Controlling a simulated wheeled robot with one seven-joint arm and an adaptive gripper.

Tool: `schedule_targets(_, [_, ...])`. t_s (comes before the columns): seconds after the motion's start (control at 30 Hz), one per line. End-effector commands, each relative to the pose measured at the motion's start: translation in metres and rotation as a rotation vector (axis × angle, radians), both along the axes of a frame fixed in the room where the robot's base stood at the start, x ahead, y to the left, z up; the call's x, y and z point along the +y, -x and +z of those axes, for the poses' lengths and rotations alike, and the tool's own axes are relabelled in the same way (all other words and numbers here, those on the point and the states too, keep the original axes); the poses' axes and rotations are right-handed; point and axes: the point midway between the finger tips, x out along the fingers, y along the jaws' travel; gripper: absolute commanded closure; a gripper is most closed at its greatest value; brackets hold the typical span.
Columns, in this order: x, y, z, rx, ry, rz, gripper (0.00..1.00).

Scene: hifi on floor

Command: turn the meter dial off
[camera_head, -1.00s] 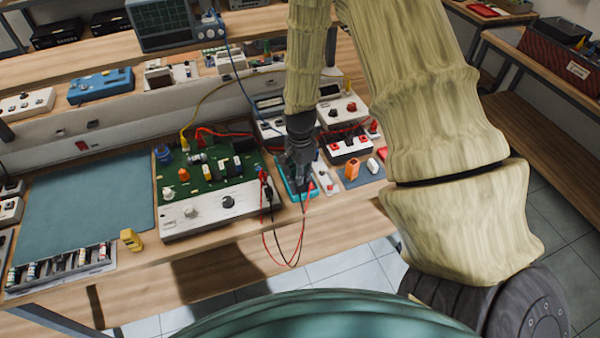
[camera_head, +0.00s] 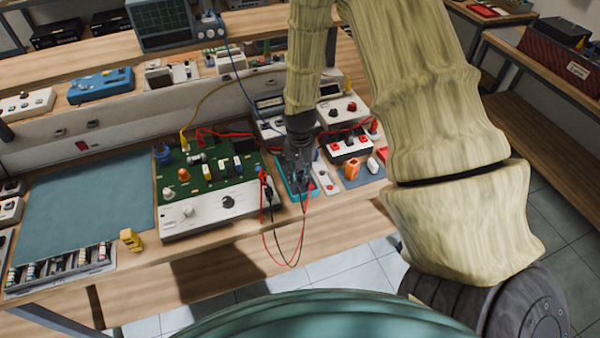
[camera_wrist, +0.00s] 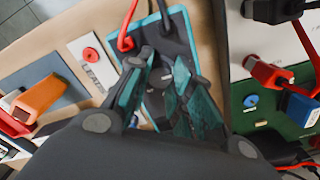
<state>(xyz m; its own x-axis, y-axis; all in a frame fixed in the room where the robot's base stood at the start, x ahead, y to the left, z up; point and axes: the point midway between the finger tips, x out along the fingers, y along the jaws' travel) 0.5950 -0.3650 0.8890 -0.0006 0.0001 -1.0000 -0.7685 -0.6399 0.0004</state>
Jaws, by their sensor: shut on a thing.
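The meter (camera_head: 287,187) is a small teal-edged, dark-faced unit lying on the bench, mostly under my gripper in the head view. In the wrist view the meter (camera_wrist: 176,27) shows its dark face and two plugged leads, one red and one black. Its grey dial (camera_wrist: 170,102) shows between my fingers, partly hidden by them; its pointer setting cannot be read. My gripper (camera_head: 299,182) points down onto the meter. In the wrist view my gripper (camera_wrist: 166,75) is closed around the dial.
A green circuit board unit (camera_head: 213,180) stands just left of the meter. A white strip with a red button (camera_wrist: 92,62) and an orange block (camera_head: 352,168) lie to its right. Red and black leads (camera_head: 290,262) hang over the bench's front edge. A blue-grey mat (camera_head: 85,205) is clear.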

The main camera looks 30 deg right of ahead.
Motion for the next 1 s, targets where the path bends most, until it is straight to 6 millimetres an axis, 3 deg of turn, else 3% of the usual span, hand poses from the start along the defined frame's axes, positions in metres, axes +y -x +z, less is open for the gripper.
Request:
schedule_targets(0.67, [0.0000,-0.0012,0.0007,-0.003,0.000,0.069,1.00])
schedule_targets(0.7, [0.0000,-0.0012,0.0007,-0.003,0.000,0.069,0.75])
schedule_targets(0.8, [0.0001,-0.0010,0.0007,-0.003,0.000,0.069,0.57])
schedule_targets(1.0, [0.0001,-0.0006,0.0003,-0.001,0.000,0.068,0.55])
